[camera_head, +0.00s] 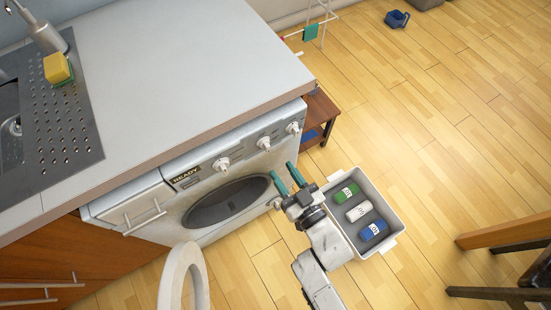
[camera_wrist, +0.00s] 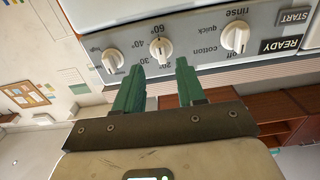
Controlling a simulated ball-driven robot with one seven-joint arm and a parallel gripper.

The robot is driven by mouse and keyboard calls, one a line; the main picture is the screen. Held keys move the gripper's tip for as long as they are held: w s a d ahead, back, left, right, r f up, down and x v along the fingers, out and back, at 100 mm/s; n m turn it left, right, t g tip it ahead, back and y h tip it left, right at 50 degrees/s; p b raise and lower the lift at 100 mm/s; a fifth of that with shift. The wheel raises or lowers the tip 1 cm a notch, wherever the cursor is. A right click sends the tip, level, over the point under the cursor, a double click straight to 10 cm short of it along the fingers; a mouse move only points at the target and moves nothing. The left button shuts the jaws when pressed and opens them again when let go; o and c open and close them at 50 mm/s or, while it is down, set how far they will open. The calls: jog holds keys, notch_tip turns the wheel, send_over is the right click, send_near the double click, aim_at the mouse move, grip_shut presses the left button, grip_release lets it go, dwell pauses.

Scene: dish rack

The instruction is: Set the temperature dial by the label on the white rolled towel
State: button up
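The temperature dial (camera_wrist: 161,50) is a white knob in the wrist view, seen upside down, with marks from 20° to 60° around it. It is also the middle knob on the washing machine in the head view (camera_head: 264,143). I cannot tell clearly which mark its pointer meets. My gripper (camera_head: 283,169) is open and empty in front of the panel. In the wrist view its green fingertips (camera_wrist: 161,66) flank the dial's lower part, apparently short of it. The white rolled towel (camera_head: 358,211) lies between green and blue ones; its label is too small to read surely.
The washing machine (camera_head: 190,205) also has a program knob (camera_wrist: 235,38) and a third knob (camera_wrist: 113,60) beside the dial. A grey basket (camera_head: 395,243) holds the towels on the floor. The countertop (camera_head: 190,70) overhangs the panel. A wooden chair (camera_head: 505,232) stands at right.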

jog(key=v, duration=0.3)
jog(key=shift+s+d, duration=0.2)
jog(key=shift+s, duration=0.05)
dwell(0.4)
